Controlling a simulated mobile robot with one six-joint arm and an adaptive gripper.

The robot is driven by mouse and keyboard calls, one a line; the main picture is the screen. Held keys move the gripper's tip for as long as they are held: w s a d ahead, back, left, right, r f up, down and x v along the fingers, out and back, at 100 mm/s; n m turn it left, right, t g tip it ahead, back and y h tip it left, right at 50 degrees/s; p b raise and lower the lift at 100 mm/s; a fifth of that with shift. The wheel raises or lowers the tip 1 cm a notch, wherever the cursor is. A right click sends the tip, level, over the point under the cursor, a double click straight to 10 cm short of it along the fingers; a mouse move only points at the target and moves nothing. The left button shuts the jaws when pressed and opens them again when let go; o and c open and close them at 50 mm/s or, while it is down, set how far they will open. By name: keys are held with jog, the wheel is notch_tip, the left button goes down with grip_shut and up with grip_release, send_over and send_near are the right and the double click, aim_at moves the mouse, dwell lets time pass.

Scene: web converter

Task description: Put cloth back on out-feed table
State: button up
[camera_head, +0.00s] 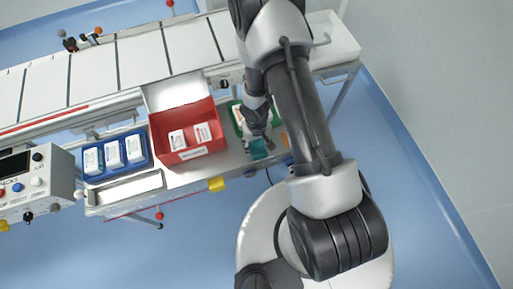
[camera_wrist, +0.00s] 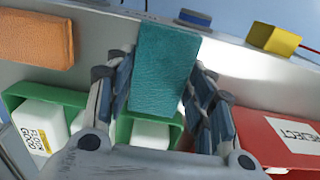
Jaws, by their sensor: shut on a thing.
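A teal cloth block (camera_wrist: 165,70) is between the two fingers of my gripper (camera_wrist: 160,85) in the wrist view. My gripper is shut on it, with a finger along each side. In the head view the teal cloth (camera_head: 261,149) shows just below my gripper (camera_head: 257,141), over the front part of the steel out-feed table (camera_head: 205,176), right of the red bin. Whether the cloth touches the table top is hard to tell. My arm hides part of the table's right end.
A green bin (camera_wrist: 122,132) with white packs lies close behind my gripper. A red reject bin (camera_head: 217,127) stands left of it, then a blue bin (camera_head: 149,146) with white packs. An orange block (camera_wrist: 35,38) lies beside the cloth. A yellow block (camera_head: 216,184) sits at the table's front edge.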

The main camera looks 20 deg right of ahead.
notch_tip(320, 180, down, 2)
jog(key=shift+f+b, duration=0.15)
jog(key=shift+b, duration=0.55)
jog(key=o, duration=0.6)
jog(key=shift+f, duration=0.1)
jog(key=shift+c, duration=0.2)
jog(key=o, duration=0.5)
jog(key=shift+c, duration=0.2)
